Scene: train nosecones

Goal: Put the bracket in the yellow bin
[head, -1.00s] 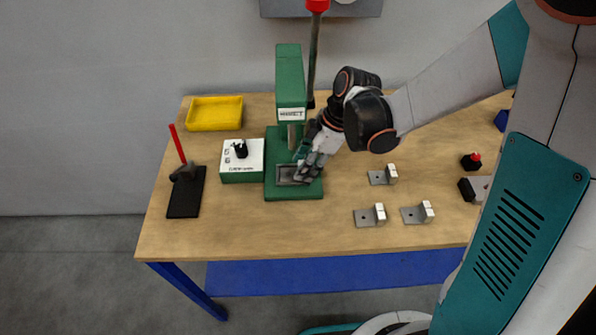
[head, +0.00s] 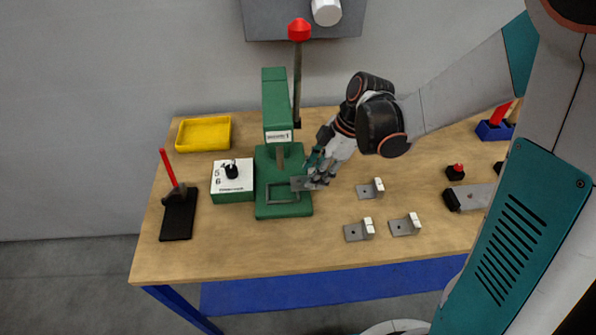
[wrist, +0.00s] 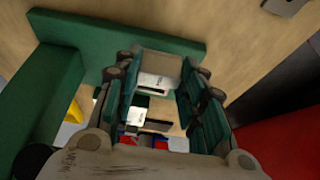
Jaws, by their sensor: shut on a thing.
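My gripper (head: 315,180) is shut on a grey metal bracket (head: 299,184), held at the right side of the green press (head: 276,103). In the wrist view the bracket's grey plate and white block (wrist: 156,82) show between the fingers of my gripper (wrist: 160,74). The framed recess (head: 284,196) in the press base looks empty. The yellow bin (head: 203,148) is at the back left of the table, left of the press, and looks empty.
Three more brackets, at the back (head: 371,188), front (head: 359,230) and right (head: 405,225), lie on the table (head: 300,250). A white-topped green box (head: 233,188) and a black stand with red handle (head: 178,215) are left of the press. The press lever (head: 297,75) rises high.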

